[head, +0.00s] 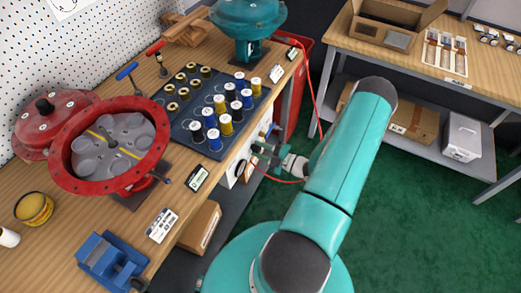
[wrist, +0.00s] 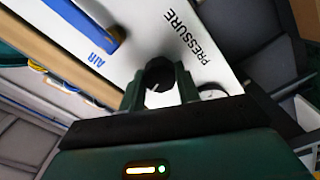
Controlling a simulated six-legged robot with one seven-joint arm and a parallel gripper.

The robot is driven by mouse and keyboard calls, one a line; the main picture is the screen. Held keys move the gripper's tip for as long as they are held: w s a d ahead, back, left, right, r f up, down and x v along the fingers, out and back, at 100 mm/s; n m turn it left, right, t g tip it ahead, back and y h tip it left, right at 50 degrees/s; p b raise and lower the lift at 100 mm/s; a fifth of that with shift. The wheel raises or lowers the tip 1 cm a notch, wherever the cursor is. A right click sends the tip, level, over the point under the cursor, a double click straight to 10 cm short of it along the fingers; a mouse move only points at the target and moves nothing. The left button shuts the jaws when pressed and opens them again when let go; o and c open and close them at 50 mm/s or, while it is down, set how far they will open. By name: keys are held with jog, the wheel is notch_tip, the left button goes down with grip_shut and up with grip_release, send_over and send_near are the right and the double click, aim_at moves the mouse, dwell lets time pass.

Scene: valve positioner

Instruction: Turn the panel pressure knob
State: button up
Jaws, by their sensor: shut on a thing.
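The pressure knob (wrist: 158,76) is black and sits on a white panel (wrist: 150,35) beside the word PRESSURE, seen in the wrist view. My gripper (wrist: 160,84) has its two dark green fingers on either side of the knob and is shut on it. In the head view my gripper (head: 262,150) is at the white panel (head: 240,155) on the bench's front side. The knob is hidden there by my gripper. I cannot tell the knob's turn angle.
A blue handle (wrist: 85,22) marked AIR is left of the knob in the wrist view. A round gauge (wrist: 212,92) is close at right. In the head view a red hose (head: 275,178) hangs near my gripper. Green floor (head: 420,215) is clear at right.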

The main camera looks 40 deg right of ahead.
jog(key=shift+d+f+n, duration=0.1)
jog(key=shift+n, duration=16.1)
jog(key=o, duration=1)
jog(key=shift+s, duration=0.1)
jog(key=shift+c, duration=0.2)
